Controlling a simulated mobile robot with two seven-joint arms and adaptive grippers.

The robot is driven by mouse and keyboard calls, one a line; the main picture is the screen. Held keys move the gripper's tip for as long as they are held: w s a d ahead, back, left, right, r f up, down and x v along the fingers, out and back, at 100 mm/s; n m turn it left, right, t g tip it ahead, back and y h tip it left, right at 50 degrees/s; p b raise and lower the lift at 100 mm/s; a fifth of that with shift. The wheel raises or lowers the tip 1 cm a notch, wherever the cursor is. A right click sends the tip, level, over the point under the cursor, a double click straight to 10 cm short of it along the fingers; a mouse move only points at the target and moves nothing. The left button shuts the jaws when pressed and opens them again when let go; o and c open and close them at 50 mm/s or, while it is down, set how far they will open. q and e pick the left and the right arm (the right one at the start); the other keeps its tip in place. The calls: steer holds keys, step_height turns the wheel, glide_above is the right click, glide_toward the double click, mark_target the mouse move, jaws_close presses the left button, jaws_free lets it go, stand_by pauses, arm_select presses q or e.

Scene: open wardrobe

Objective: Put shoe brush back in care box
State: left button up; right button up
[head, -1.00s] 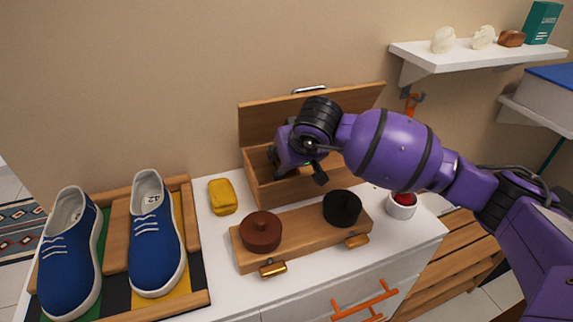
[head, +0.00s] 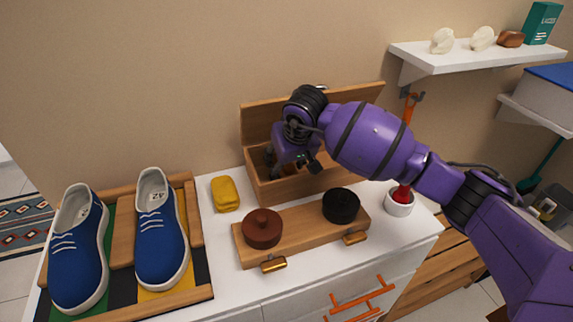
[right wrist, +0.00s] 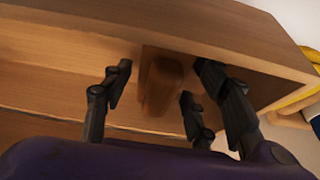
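The open wooden care box (head: 292,188) stands against the wall with its lid (head: 352,98) raised. My right gripper (head: 291,164) points down into the box opening. In the right wrist view, the brown wooden shoe brush (right wrist: 162,84) is inside the box, close to a wall. The fingers of my right gripper (right wrist: 160,90) are spread on either side of it, with visible gaps. How the brush rests on the box floor cannot be told. In the head view the gripper hides most of the brush. My left gripper is not in view.
A wooden stand with a brown tin (head: 262,228) and a black tin (head: 341,206) sits before the box. A yellow cloth or sponge (head: 225,194) is left of it. Blue shoes (head: 162,232) lie on a rack further left. A white cup (head: 399,202) stands right.

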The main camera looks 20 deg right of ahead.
steer(key=shift+s+r, duration=0.1)
steer(key=shift+r, duration=0.5)
steer(key=v, duration=1.1)
steer(key=shift+s+a, duration=0.1)
